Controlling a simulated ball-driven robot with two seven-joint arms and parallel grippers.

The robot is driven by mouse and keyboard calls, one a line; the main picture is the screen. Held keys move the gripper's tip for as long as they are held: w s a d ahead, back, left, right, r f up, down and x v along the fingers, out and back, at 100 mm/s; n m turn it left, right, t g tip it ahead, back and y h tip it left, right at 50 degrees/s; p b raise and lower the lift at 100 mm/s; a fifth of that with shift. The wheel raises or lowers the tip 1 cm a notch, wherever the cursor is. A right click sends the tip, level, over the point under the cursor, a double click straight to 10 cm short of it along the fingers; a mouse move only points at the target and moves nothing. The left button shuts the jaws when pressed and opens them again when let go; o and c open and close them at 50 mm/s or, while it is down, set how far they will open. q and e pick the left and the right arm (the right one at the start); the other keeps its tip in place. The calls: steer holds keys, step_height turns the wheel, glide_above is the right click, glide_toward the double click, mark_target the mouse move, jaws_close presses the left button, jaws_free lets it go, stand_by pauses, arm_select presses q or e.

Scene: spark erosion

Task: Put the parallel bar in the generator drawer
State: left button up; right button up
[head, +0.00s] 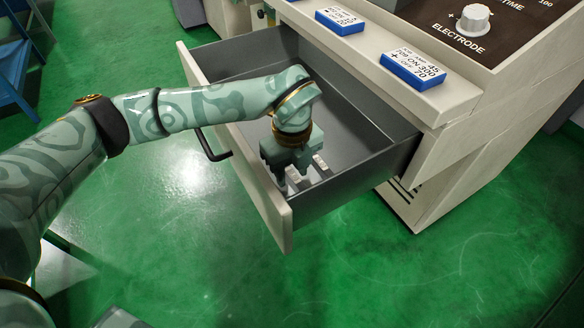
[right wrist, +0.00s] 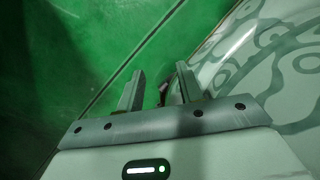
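The generator drawer (head: 387,168) is pulled open, grey inside with a cream front. My left gripper (head: 297,179) points down inside it, near the front right corner. A pale metal piece, apparently the parallel bar (head: 320,164), shows low at its fingertips. The gripper body and fingers hide much of that piece, so I cannot tell whether the fingers grip it or whether it touches the drawer floor. In the right wrist view my right gripper (right wrist: 160,88) has its fingers apart, with nothing held between them, above the green floor.
The cream generator cabinet (head: 440,185) stands behind the drawer. Blue-edged label blocks (head: 415,69) and a control panel with a knob (head: 474,18) are on top. A black handle (head: 210,146) sticks out from the drawer front. A blue frame (head: 14,75) stands far left. Green floor is clear in front.

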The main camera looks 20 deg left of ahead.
mark_target(292, 174)
arm_select(q)
steer(key=shift+r, duration=0.1)
